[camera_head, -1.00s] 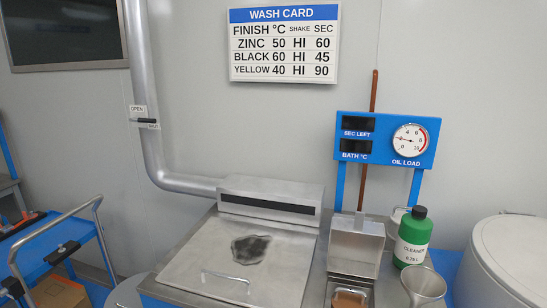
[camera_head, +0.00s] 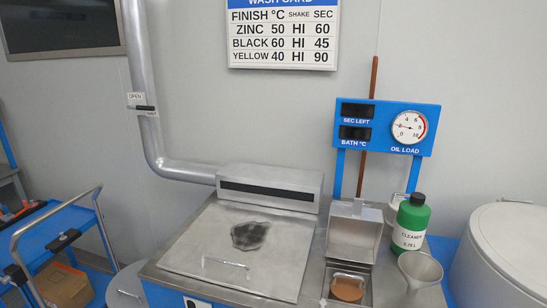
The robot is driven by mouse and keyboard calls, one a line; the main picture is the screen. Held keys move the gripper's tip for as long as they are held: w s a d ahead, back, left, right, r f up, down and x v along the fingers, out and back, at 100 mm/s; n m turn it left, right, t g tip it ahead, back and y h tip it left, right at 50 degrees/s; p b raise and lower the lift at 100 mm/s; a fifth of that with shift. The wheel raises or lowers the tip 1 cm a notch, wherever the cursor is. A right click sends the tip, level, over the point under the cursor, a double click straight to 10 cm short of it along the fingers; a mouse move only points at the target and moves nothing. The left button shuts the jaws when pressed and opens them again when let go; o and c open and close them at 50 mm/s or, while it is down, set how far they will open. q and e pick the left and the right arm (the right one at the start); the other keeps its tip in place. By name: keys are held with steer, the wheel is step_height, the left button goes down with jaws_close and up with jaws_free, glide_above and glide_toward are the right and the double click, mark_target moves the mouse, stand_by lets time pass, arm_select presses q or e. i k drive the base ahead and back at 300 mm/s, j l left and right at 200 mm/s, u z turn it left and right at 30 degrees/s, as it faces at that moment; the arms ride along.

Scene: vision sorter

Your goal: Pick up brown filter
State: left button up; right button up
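The brown filter (camera_head: 347,289) sits in an open metal housing at the lower right of the head view. It looks like a round brown disc with a thin metal handle arched over it. The housing's metal lid (camera_head: 354,236) stands raised behind it. Neither of my grippers shows in the head view.
A closed steel lid (camera_head: 200,258) with a handle and a dark patch covers the washer left of the filter. A green cleaner bottle (camera_head: 411,224) and a metal funnel (camera_head: 419,268) stand right of the housing. A blue gauge panel (camera_head: 386,128) rises behind. A blue cart (camera_head: 38,236) stands at far left.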

mark_target(348, 288)
steer(key=j+z, duration=0.15)
steer(key=z, duration=0.55)
steer(key=j+z, duration=0.35)
steer(key=j, duration=0.2)
steer(key=k+j+z, duration=0.1)
steer(key=j+z, duration=0.3)
steer(key=k+j+z, duration=0.15)
steer(key=j+z, duration=0.2)
steer(key=j, duration=0.25)
steer(key=k+j, duration=0.15)
steer(key=j, duration=0.25)
steer(key=k+j+z, duration=0.1)
steer(key=j, duration=0.35)
steer(key=k+j, duration=0.25)
steer(key=j, duration=0.15)
steer(key=k+j, duration=0.2)
steer(key=j, duration=0.2)
steer(key=k+j+z, duration=0.1)
steer(key=j, duration=0.3)
steer(key=k+j, duration=0.25)
steer(key=j+z, duration=0.05)
steer(key=j, duration=0.05)
